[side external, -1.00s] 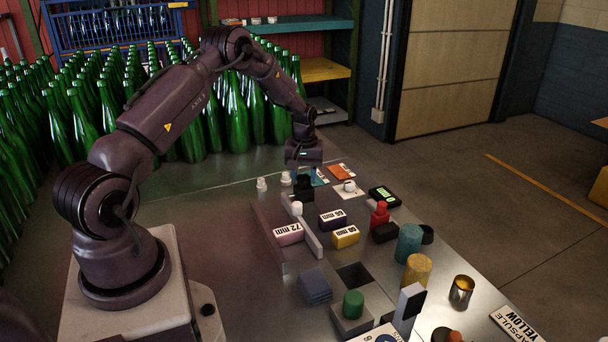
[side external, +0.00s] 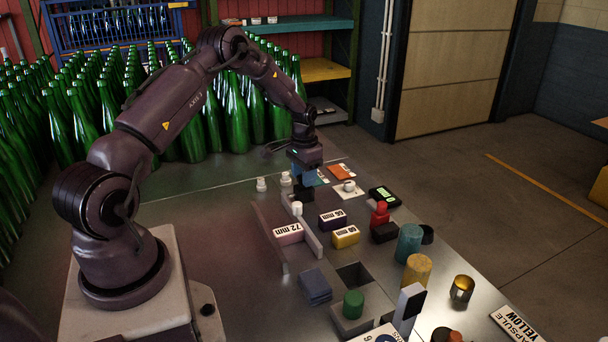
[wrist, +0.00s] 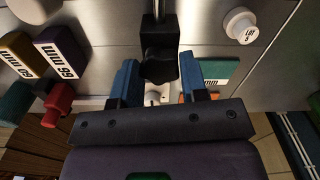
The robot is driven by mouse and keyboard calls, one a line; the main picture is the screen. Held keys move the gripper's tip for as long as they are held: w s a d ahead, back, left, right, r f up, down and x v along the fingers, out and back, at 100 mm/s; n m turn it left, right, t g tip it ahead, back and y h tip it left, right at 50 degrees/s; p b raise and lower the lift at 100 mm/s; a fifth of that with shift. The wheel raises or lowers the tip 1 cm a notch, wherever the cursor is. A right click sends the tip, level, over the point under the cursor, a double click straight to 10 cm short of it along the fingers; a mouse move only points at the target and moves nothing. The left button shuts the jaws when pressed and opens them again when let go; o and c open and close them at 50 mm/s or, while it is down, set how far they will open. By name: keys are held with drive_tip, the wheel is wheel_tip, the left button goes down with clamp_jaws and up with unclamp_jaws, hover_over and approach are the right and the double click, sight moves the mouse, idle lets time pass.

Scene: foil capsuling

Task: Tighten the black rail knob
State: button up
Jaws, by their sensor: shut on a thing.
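The black rail knob (wrist: 159,66) shows in the wrist view as a lobed black piece below a black block and a metal rod. My gripper (wrist: 159,72) has its two blue fingers on either side of the knob, shut on it. In the side external view my gripper (side external: 304,178) points down at a black block (side external: 304,193) near the far end of the fence rails. The knob itself is hidden there by the fingers and the block, and its contact with the fingers cannot be seen closely.
Labelled blocks stand near the rails: a pink 72 mm block (side external: 289,234), a purple block (side external: 332,220) and a yellow block (side external: 346,237). A red piece (side external: 380,213) and a small display (side external: 384,196) are to the right. Green bottles (side external: 236,110) crowd behind the arm.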

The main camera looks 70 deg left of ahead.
drive_tip(key=shift+r+m, duration=0.1)
drive_tip(key=shift+m, duration=0.8)
drive_tip(key=o, duration=0.9)
wheel_tip(320, 180, up, 13)
drive_tip(key=shift+f, duration=0.1)
